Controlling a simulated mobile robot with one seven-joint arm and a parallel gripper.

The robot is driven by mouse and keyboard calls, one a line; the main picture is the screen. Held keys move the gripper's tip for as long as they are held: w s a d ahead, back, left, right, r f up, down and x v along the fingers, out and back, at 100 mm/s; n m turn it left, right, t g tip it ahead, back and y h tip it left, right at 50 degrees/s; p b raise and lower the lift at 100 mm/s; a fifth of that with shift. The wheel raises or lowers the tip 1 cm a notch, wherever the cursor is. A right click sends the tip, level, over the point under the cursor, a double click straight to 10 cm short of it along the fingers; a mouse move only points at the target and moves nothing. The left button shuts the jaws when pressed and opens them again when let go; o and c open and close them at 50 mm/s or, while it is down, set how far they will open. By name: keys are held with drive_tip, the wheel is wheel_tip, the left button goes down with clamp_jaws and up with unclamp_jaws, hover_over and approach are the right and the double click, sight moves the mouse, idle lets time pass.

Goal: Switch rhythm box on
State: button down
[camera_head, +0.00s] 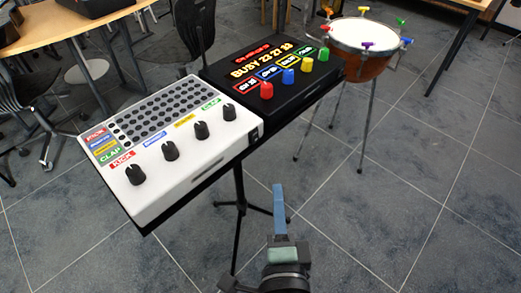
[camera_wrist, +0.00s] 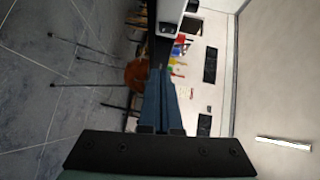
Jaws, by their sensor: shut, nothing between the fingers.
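A white box (camera_head: 190,152) with a grid of dark round pads, several black knobs and coloured labels reading KICK and CLAP sits on a dark stand at left centre in the head view. A black box (camera_head: 262,52) with lit text and red, blue, green and yellow knobs sits behind it to the right. I cannot tell from a label which is the rhythm box or where its switch is. My gripper (camera_head: 278,190) points upward in front of the boxes, apart from both, with its blue fingers together and empty. The fingers also show in the wrist view (camera_wrist: 158,78).
An orange-brown drum (camera_head: 362,62) on thin legs stands right of the black box; it also shows in the wrist view (camera_wrist: 137,75). The stand's pole and feet (camera_head: 240,205) are below the boxes. A wooden table (camera_head: 60,25) and dark chairs are at left. Open floor lies right.

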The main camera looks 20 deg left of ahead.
approach(259, 140)
drive_tip(key=w+d, duration=0.1)
drive_tip(key=w, duration=0.3)
drive_tip(key=a, duration=0.1)
drive_tip(key=w+a+p, duration=0.1)
drive_tip(key=a, duration=0.1)
drive_tip(key=shift+w+a+f, duration=0.15)
drive_tip(key=shift+w+a, duration=0.05)
drive_tip(key=shift+w, duration=0.1)
drive_tip(key=shift+a+t+b, duration=0.2)
drive_tip(key=shift+t+b, duration=0.1)
drive_tip(key=shift+b, duration=0.15)
drive_tip(key=shift+f, duration=0.15)
